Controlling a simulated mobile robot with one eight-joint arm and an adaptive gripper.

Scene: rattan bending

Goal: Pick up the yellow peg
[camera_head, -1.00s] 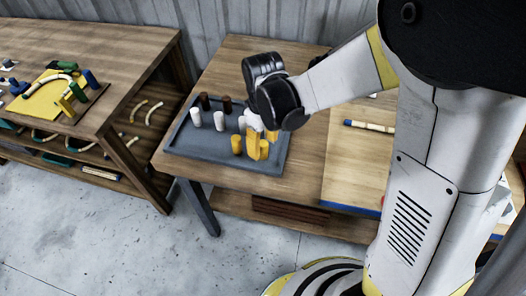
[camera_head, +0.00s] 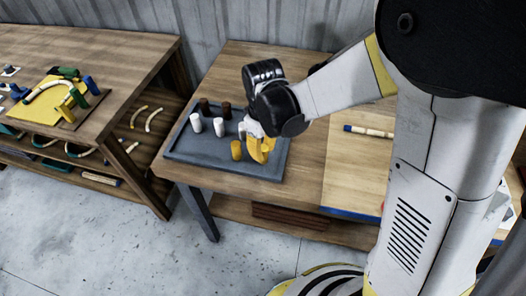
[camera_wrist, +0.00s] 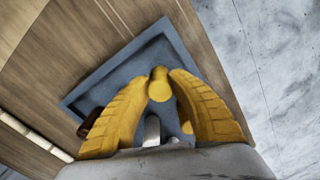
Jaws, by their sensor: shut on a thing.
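My gripper (camera_head: 262,152) is low over the right part of the grey tray (camera_head: 186,156). In the wrist view its two yellow ribbed fingers close on a yellow peg (camera_wrist: 159,90), held between the fingertips. In the head view the fingers mostly hide this peg, and I cannot tell whether it still touches the tray.
White pegs (camera_head: 219,127) and two brown pegs (camera_head: 226,110) stand on the tray, left of and behind my gripper. A board with a light rod (camera_head: 370,131) lies to the right. Another table (camera_head: 120,52) with a yellow board (camera_head: 38,106) stands at the left.

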